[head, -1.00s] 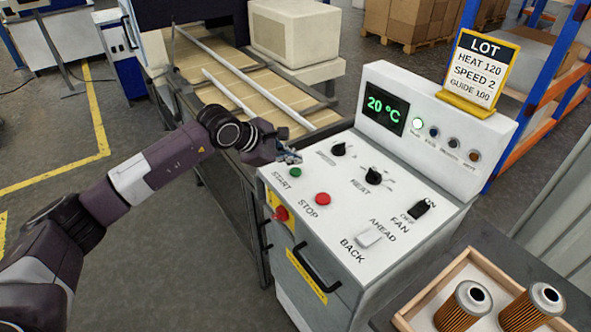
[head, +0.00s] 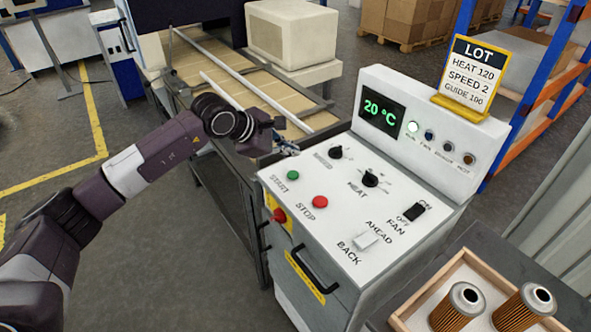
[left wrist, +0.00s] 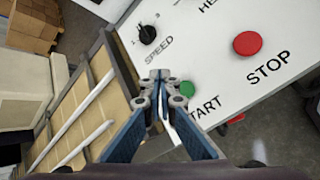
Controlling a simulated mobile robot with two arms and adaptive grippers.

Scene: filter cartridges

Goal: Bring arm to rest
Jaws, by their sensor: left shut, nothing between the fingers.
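My left arm (head: 150,160) reaches in from the left in the head view. Its gripper (head: 287,150) is at the left edge of the white control panel (head: 375,232), close to the green START button (head: 292,175). In the left wrist view the gripper (left wrist: 159,76) has its fingertips together with nothing between them. Behind them show the START button (left wrist: 187,88), the SPEED knob (left wrist: 147,34) and the red STOP button (left wrist: 247,43). The fingertips appear apart from the button, partly over its label. My right gripper is out of view.
The panel also carries a HEAT knob (head: 370,179), a FAN switch (head: 414,211), an AHEAD/BACK switch (head: 366,240) and a display reading 20 °C (head: 382,112). A lot card (head: 478,72) stands on top. A wooden tray (head: 410,306) holds filter cartridges. A conveyor (head: 240,95) lies behind.

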